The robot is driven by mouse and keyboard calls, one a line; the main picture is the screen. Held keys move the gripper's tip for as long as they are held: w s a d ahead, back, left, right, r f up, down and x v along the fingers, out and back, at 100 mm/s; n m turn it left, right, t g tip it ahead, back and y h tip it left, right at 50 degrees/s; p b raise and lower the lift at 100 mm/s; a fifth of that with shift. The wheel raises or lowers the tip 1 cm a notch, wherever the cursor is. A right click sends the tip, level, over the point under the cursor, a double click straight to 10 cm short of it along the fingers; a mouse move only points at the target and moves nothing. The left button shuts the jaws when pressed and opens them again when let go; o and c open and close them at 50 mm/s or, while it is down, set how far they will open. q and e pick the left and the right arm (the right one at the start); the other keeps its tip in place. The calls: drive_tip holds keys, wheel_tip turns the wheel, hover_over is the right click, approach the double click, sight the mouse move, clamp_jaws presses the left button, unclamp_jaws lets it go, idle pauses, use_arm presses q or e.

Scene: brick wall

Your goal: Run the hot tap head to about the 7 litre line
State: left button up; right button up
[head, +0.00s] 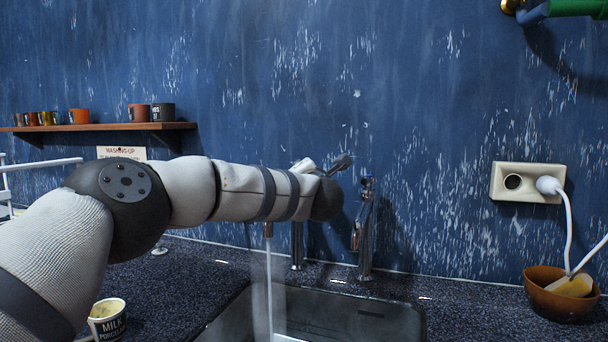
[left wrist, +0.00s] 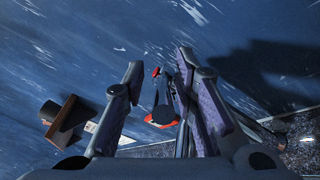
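The hot tap (head: 297,247) stands behind the sink, its upper part hidden by my left arm. Water (head: 269,295) runs from its spout (head: 268,230) down into the sink (head: 385,308). In the left wrist view, a tap part with red marks (left wrist: 163,120) shows between the fingers of my left gripper (left wrist: 160,62). The fingers stand apart on either side of it; I cannot tell whether they touch it. The water level and any litre line are hidden. My right gripper is not in view.
A second tap (head: 366,235) with a blue mark stands just right. A brown bowl (head: 556,300) holds a sponge at the right; a labelled pot (head: 107,322) stands at the lower left.

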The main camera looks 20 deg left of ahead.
use_arm(q)
drive_tip(key=shift+s+d, duration=0.1)
drive_tip(key=v, duration=1.1)
drive_tip(key=shift+s+d, duration=0.2)
drive_tip(key=shift+s, duration=0.15)
idle(6.5)
